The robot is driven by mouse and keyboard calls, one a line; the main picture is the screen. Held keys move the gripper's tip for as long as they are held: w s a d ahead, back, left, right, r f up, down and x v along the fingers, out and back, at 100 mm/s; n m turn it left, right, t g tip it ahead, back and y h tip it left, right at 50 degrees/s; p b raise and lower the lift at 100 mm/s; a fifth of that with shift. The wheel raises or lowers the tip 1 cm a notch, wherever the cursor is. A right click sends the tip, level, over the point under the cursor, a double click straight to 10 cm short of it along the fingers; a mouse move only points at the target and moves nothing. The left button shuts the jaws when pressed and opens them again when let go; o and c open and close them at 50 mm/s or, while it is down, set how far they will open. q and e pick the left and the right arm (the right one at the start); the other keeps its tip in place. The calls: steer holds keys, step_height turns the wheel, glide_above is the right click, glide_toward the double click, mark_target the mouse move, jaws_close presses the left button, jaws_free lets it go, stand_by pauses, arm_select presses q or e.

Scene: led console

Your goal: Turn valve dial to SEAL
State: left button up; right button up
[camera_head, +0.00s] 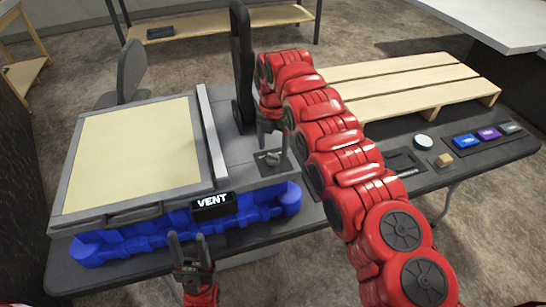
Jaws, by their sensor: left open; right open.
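The valve dial (268,158) is a small dark knob on a dark square plate on the grey console top. A black label (212,201) on the console front reads VENT. My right gripper (270,145) points down just above the dial, with its fingers apart; I cannot tell whether they touch the knob. My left gripper (188,240) is open and empty, pointing up in front of the console near the table's front edge. Markings on the dial plate are too small to read.
The console has a large cream panel (140,150) and a blue base (270,205). A wooden pallet (400,85) lies behind my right arm. Blue (467,141) and purple (489,133) blocks, a wooden cube (444,160) and a white round piece (423,142) are on the right of the table.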

mark_target(273, 155)
steer(key=shift+f+p, duration=0.35)
steer(key=shift+f, duration=1.2)
jaws_close()
